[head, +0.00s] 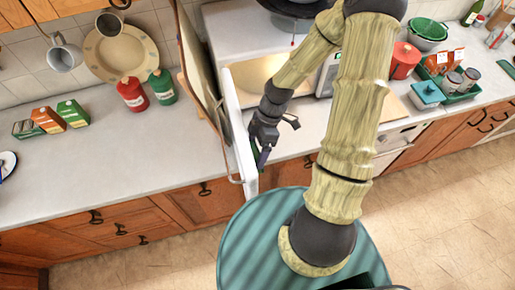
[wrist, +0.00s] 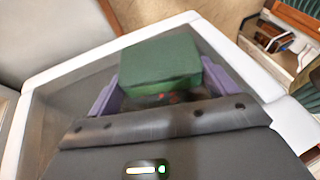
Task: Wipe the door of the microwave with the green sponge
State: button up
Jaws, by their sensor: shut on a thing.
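The microwave (head: 230,30) is white, with a lit yellowish interior, and stands on the counter behind my arm. Its door (head: 237,130) is swung open toward the front, seen nearly edge-on. In the wrist view the door (wrist: 75,62) shows a white frame around a dark grey pane. My gripper (head: 262,157) is at the right-hand, inner face of the door, near its front end. In the wrist view its purple fingers are shut on the green sponge (wrist: 160,65), which lies over the pane near the frame. I cannot tell whether the sponge touches the pane.
A tall board (head: 200,70) stands left of the door. Red and green canisters (head: 132,93), small boxes (head: 47,120) and a plate (head: 120,50) are on the left counter. A red pot (head: 404,60) and a teal dish (head: 428,95) stand right. The left counter's front is clear.

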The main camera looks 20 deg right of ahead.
aim_at(252, 142)
jog(key=shift+w+p, duration=0.35)
jog(key=shift+w, duration=1.5)
jog(key=shift+s+p, duration=0.3)
jog(key=shift+s, duration=1.75)
jog(key=shift+a+r, duration=0.1)
jog(key=shift+r, duration=0.05)
jog(key=shift+w, duration=0.15)
